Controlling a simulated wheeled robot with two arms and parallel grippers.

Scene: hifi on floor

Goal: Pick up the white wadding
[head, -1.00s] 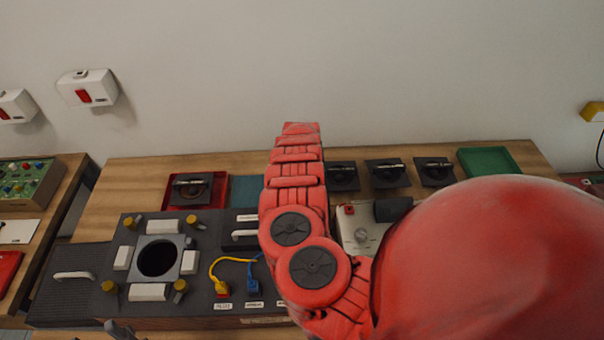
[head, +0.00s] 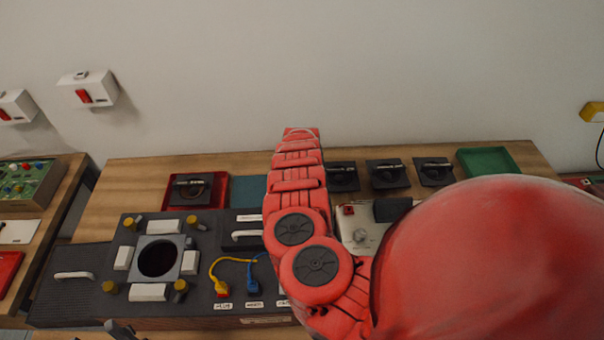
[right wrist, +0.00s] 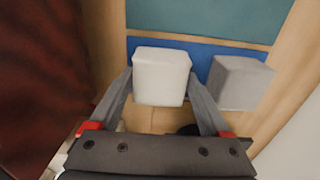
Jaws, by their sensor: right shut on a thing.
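The white wadding (right wrist: 161,72) is a pale block with rounded edges in the middle of the right wrist view. My right gripper (right wrist: 161,86) is shut on it, with one finger along each side. In the head view my red right arm hides both the gripper and the wadding.
A grey block (right wrist: 240,83) stands close right of the wadding, near a blue strip (right wrist: 204,52) and a teal surface (right wrist: 195,15). In the head view a dark console (head: 200,262), a red tray (head: 167,199) and a green tray (head: 489,161) are on the wooden bench.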

